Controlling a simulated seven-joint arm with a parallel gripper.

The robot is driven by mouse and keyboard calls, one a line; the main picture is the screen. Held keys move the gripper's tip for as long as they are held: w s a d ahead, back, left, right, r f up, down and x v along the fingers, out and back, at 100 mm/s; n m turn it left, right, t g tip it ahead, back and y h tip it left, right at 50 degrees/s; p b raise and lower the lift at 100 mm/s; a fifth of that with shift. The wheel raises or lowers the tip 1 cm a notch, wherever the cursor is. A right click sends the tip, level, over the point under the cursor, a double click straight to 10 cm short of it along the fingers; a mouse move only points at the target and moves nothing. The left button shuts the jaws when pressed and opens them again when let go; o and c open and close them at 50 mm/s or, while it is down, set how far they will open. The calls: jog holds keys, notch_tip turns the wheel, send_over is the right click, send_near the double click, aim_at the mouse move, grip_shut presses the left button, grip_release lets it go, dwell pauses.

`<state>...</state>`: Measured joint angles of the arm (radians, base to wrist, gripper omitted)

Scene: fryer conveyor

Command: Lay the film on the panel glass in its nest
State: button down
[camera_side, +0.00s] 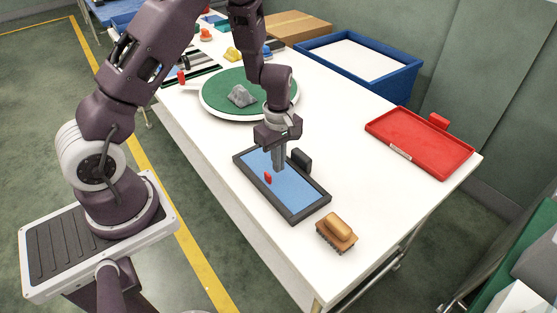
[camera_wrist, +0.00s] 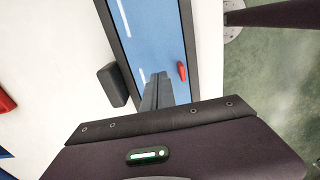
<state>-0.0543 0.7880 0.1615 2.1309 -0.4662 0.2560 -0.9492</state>
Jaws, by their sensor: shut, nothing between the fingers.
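The nest is a dark rectangular frame (camera_side: 308,211) on the white table, also in the wrist view (camera_wrist: 190,22). A flat blue sheet (camera_side: 293,190) fills it, and the wrist view shows the same blue surface (camera_wrist: 150,35) with white streaks. I cannot tell film from panel glass there. A small red tab (camera_side: 268,177) lies on the blue near one long side; it also shows in the wrist view (camera_wrist: 182,70). My gripper (camera_side: 279,168) is shut and empty, pointing down over the blue surface. I cannot tell whether its tips touch it.
A dark block (camera_side: 301,159) stands beside the nest's far side. A brown brush (camera_side: 337,232) lies near the front edge. A red tray (camera_side: 430,155) is at right, a blue bin (camera_side: 395,90) behind. A green turntable (camera_side: 219,92) holds a grey lump (camera_side: 242,96).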

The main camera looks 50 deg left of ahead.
jog(key=shift+f, duration=1.1)
jog(key=shift+r, duration=3.05)
